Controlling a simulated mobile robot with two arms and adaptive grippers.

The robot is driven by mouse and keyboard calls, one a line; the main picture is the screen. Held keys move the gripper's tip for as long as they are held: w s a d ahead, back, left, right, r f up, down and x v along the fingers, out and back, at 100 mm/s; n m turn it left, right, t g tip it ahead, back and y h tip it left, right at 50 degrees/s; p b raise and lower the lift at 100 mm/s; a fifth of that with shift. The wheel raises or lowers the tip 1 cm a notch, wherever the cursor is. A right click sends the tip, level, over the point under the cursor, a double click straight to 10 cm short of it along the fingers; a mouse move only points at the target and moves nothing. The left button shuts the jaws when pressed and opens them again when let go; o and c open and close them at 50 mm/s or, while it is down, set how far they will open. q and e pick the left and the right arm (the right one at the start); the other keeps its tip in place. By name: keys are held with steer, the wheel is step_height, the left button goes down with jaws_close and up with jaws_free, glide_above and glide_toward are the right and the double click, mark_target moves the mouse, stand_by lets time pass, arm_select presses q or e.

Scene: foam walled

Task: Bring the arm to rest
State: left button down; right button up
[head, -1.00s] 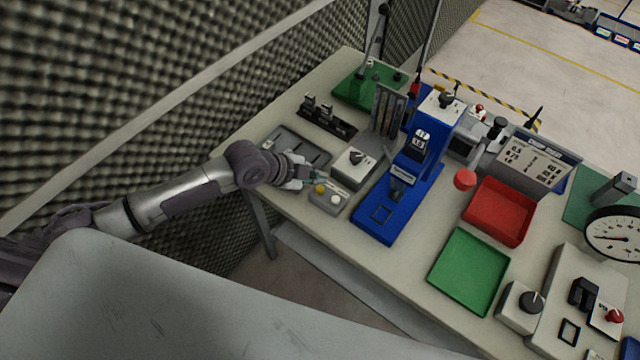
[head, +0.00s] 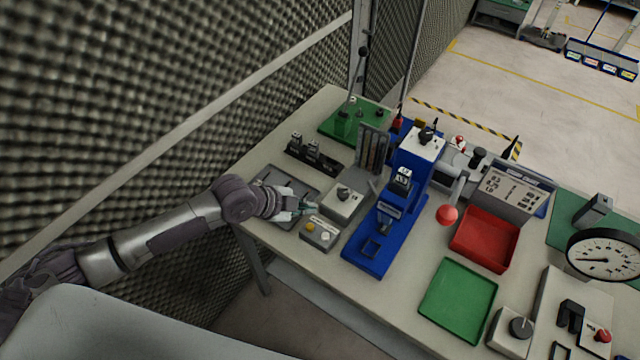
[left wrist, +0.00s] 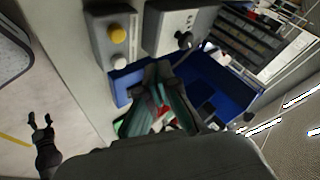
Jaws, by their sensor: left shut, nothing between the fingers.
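My left arm comes in from the left in the head view. Its left gripper (head: 308,209) is over the near left part of the workbench (head: 276,236), close to a grey box with a dark knob (head: 341,201) and a small grey box with a yellow and a white button (head: 320,233). In the left wrist view the fingers of the left gripper (left wrist: 160,95) are together with nothing between them. The button box also shows there (left wrist: 115,40). I cannot tell whether the gripper touches anything.
A blue press-like fixture (head: 376,238) stands right of the gripper. Beyond it are a red tray (head: 484,240) and a green tray (head: 457,300). A dark grey tray (head: 283,184) lies behind the gripper. A textured foam wall (head: 130,100) runs along the left.

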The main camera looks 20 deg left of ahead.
arm_select(q)
steer(key=s+d+n+g+y, duration=0.1)
steer(key=s+d+n, duration=0.45)
steer(key=s, duration=0.65)
steer(key=s+a+f+n+g+y, duration=0.15)
steer(key=s+a+n+y, duration=0.35)
steer(key=s+a+n, duration=0.7)
step_height(320, 180, down, 30)
steer(key=s+d+m+g+b, duration=0.1)
steer(key=s+m+g+b, duration=0.1)
steer(key=b, duration=0.4)
steer(key=s+a+f+b, duration=0.1)
steer(key=s+f+b, duration=0.1)
steer(key=s+f, duration=0.6)
steer(key=s+a+f+g+b, duration=0.1)
steer(key=s+f+b, duration=0.1)
steer(key=s+f, duration=0.6)
step_height(320, 180, down, 5)
steer(key=shift+s+a+f+b, duration=0.1)
steer(key=shift+s+a+b, duration=0.2)
steer(key=shift+s+a, duration=0.1)
